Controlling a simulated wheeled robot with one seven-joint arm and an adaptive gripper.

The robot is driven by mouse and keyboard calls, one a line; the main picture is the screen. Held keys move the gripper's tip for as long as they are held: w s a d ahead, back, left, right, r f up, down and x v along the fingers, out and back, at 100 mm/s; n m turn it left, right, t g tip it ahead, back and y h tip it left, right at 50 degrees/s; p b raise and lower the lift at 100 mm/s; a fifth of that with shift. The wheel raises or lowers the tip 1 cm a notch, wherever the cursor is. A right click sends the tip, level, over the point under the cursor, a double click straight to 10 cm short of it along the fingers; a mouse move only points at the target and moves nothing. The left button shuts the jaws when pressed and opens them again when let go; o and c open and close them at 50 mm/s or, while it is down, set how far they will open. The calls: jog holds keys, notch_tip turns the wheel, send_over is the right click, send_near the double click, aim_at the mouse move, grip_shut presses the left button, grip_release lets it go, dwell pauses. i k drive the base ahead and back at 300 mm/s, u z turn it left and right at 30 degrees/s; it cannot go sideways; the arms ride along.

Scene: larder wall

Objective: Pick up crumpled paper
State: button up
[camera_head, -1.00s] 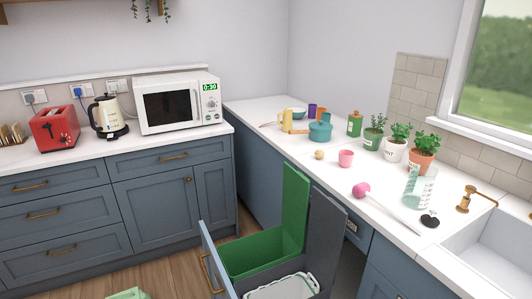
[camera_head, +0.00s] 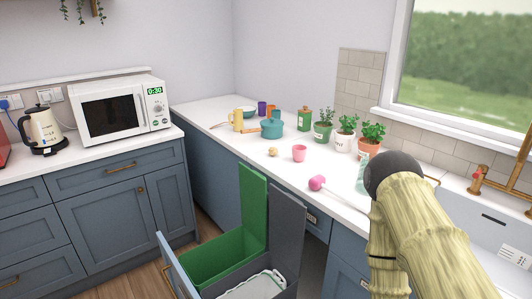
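A small, roundish tan lump (camera_head: 273,152) lies on the white worktop, left of a pink cup (camera_head: 299,153). It looks like the crumpled paper, but it is too small to be sure. My arm rises at the lower right of the head view, pale and ribbed with a dark rounded joint. My gripper is not in view, and nothing shows it near the lump.
A teal pot (camera_head: 272,128), a yellow mug (camera_head: 236,120) and potted herbs (camera_head: 372,136) stand behind the lump. A pink-headed tool (camera_head: 317,183) lies to its right. Below, a pulled-out drawer holds a green bin (camera_head: 213,262) and a grey bin, their lids standing up.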

aim_at(273, 151)
jog(key=u, duration=3.05)
jog(key=k, duration=1.1)
jog(key=z, duration=1.9)
jog(key=i, duration=0.5)
jog(key=z, duration=0.1)
